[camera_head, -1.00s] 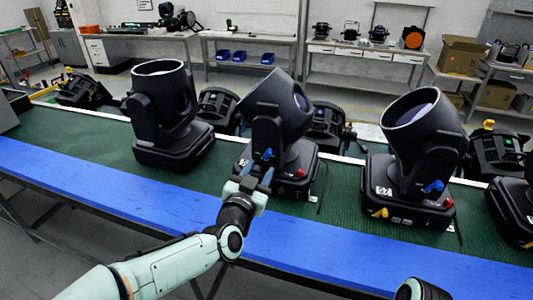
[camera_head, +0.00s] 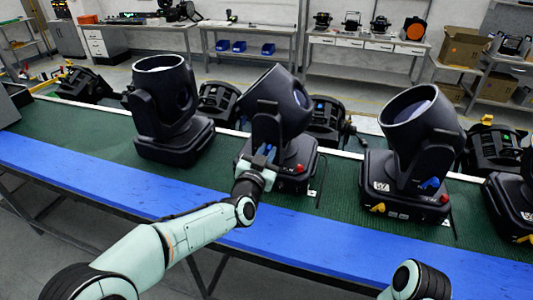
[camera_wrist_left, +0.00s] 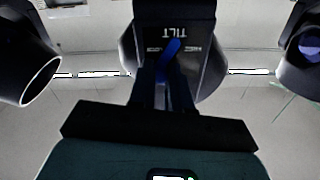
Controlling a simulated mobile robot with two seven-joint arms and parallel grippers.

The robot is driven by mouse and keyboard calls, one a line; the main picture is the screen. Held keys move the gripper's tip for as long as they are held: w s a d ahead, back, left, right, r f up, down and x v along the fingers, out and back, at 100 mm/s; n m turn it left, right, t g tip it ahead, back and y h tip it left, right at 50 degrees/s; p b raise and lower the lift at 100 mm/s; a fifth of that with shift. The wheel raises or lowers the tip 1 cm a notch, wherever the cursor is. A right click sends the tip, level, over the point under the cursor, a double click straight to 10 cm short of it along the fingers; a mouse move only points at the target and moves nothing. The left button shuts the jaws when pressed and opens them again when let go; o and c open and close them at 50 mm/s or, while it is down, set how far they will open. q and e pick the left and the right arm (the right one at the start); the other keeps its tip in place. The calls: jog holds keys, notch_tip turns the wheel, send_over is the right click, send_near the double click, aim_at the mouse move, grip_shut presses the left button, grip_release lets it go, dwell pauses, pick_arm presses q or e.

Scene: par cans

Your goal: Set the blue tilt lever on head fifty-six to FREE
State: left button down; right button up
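In the left wrist view, the blue tilt lever (camera_wrist_left: 171,48) slants up and right beside the TILT marking, just ahead of my left gripper (camera_wrist_left: 161,80). The fingers look slightly apart, with the lever's lower part in line with the gap; contact is not clear. The middle head's number is hidden. My right gripper is out of view.
Another moving head (camera_head: 165,105) stands on the left, and one (camera_head: 420,140) on the right with its own blue lever (camera_head: 429,184) and a yellow knob. A red button (camera_head: 299,168) sits on the middle head's base. The blue front strip (camera_head: 100,180) is clear.

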aim_at(260, 144)
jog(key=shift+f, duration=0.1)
pick_arm(q)
jog(key=shift+a+n+b, duration=0.2)
jog(key=shift+n+b, duration=0.35)
jog(key=shift+n, duration=0.05)
jog(key=shift+w+a+n+b, duration=0.15)
jog(key=shift+a+n+b, duration=0.3)
jog(key=shift+n+b, duration=1.05)
jog(key=shift+w+a+n+b, duration=0.3)
jog(key=shift+n+b, duration=0.55)
jog(key=shift+n, duration=1.2)
jog(key=shift+w+a+n+b, duration=0.1)
jog(key=shift+a+n+b, duration=0.45)
jog(key=shift+n+b, duration=0.95)
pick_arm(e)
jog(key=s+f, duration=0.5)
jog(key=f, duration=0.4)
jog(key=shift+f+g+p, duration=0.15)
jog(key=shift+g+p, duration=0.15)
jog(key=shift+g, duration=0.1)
pick_arm(q)
jog(key=shift+n, duration=0.45)
jog(key=c, duration=1.1)
grip_release()
jog(key=shift+o, duration=0.2)
jog(key=shift+s, duration=0.1)
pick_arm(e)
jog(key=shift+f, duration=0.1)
